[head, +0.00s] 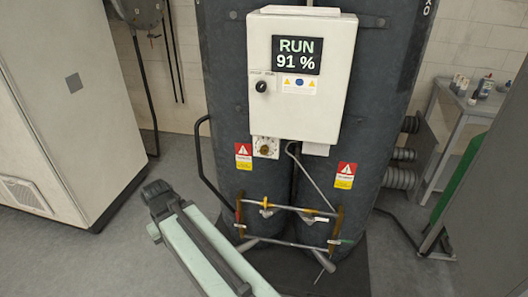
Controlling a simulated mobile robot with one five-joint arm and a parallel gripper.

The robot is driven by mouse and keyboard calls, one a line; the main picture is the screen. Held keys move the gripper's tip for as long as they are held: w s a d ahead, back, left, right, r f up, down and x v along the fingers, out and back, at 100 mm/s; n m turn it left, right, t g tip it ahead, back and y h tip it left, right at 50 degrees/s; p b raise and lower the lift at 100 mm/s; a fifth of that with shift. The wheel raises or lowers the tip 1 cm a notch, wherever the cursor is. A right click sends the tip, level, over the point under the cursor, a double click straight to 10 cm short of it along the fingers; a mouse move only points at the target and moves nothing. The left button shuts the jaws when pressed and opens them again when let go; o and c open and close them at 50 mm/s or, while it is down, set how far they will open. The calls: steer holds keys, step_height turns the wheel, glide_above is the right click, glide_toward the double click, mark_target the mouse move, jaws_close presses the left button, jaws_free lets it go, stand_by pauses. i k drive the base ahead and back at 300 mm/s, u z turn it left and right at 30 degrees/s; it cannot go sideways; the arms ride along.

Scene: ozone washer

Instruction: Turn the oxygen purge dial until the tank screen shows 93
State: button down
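The tank screen (297,54) on the white control box reads RUN and 91 %. A small dial with a marked, yellowish face (265,148) sits on a pale plate just below the box's lower left edge. The labels are too small to read, so I cannot tell by name which one is the oxygen purge dial. My arm reaches in from the bottom, left of the tanks and apart from both controls. No gripper fingers show.
Two dark tanks (224,60) stand behind the box. Pipes and valves (290,212) cross their lower front, and a black hose curves at their left. A white cabinet (60,110) stands at left, a bench (460,108) with bottles at right. Grey floor is open between cabinet and tanks.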

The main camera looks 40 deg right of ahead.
mark_target(264, 150)
steer(key=u, duration=1)
steer(key=k, duration=0.85)
steer(key=z, duration=0.25)
